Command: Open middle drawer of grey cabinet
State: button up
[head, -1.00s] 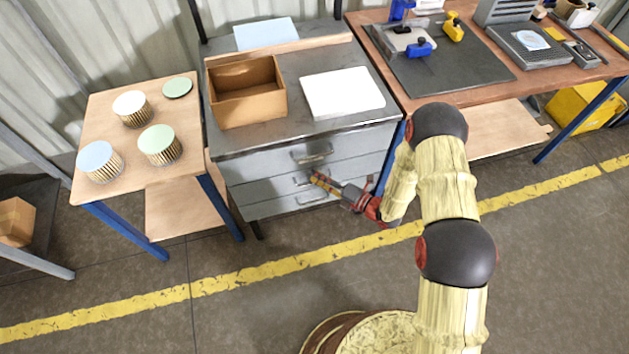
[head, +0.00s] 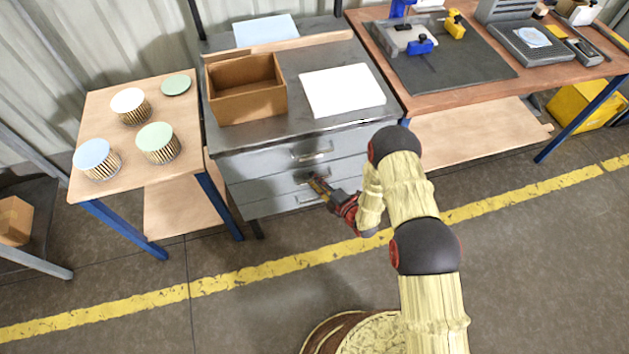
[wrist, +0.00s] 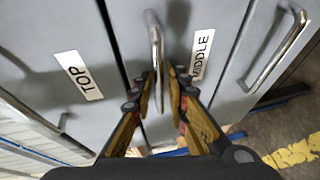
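The grey cabinet (head: 255,165) has its drawer fronts facing me. In the wrist view, the middle drawer (wrist: 218,25) carries a MIDDLE label (wrist: 202,55) and a metal bar handle (wrist: 154,32). The top drawer (wrist: 55,35) with its TOP label (wrist: 78,75) lies to the left. My gripper (wrist: 161,80) has its fingers close together, one on each side of the middle handle's bar, and looks shut on it. In the head view, my gripper (head: 316,186) is at the middle drawer front and hides part of its handle. No clear drawer gap shows.
The bottom drawer's handle (wrist: 280,50) is to the right in the wrist view. An open cardboard box (head: 245,92) and a white sheet (head: 342,91) lie on the cabinet top. A table with cartridges (head: 158,143) stands left, a workbench (head: 470,95) right. The floor in front is clear.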

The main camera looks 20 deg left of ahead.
jog(key=shift+w+a, duration=0.1)
jog(key=shift+a, duration=0.1)
jog(key=shift+c, duration=0.6)
grip_shut()
